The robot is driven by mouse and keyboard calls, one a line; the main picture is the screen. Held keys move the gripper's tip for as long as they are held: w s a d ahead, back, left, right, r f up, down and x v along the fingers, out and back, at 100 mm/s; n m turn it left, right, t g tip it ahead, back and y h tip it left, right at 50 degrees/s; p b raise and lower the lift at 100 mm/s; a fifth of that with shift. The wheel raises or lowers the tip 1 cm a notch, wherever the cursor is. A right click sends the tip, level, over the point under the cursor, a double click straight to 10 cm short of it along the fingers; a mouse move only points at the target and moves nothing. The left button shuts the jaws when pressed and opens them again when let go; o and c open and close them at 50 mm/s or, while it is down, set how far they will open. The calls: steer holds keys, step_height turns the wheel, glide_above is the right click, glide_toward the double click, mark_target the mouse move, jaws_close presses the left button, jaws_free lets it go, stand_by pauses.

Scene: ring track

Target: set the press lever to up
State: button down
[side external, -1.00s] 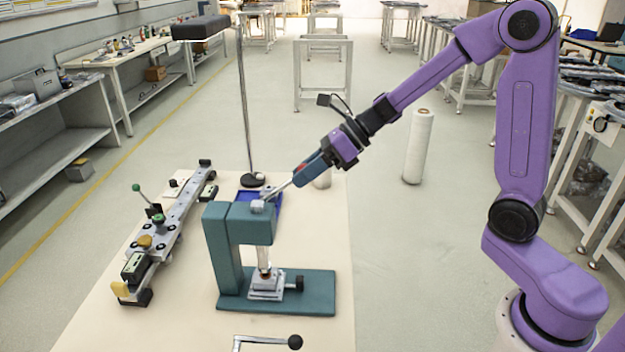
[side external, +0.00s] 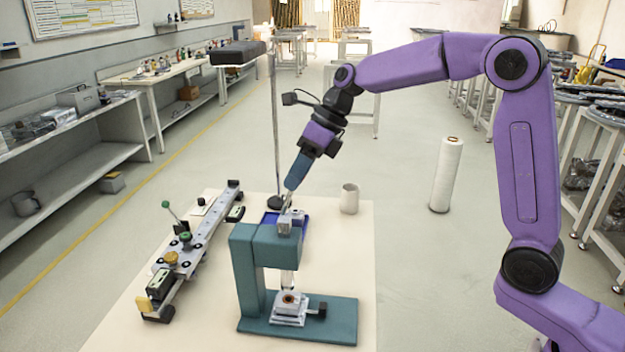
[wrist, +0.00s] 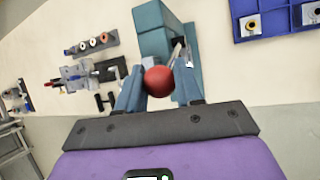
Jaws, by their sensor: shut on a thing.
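The teal press (side external: 262,245) stands on the table in the side external view. Its metal lever (side external: 288,205) rises steeply from the top of the press head, close to upright with a slight lean. My gripper (side external: 292,186) comes down from the upper right onto the lever's upper end. In the wrist view the lever's red ball knob (wrist: 158,81) sits between the two fingers of my gripper (wrist: 160,88), which is shut on it. The press body (wrist: 156,36) shows just beyond. The knob is hidden by the fingers in the side external view.
A long rail fixture (side external: 205,230) with a green-knobbed lever lies left of the press. A blue tray (wrist: 275,16) is behind the press. A white cup (side external: 349,198) stands on the table to the right, and a lamp post (side external: 274,130) rises at the back.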

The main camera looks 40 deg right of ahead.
steer(key=w+a, duration=0.5)
steer(key=a, duration=0.1)
steer(key=shift+w+r, duration=0.4)
steer(key=c, duration=0.8)
jaws_free()
steer(key=shift+o, duration=0.2)
steer(key=shift+d, duration=0.1)
steer(key=v, duration=1.7)
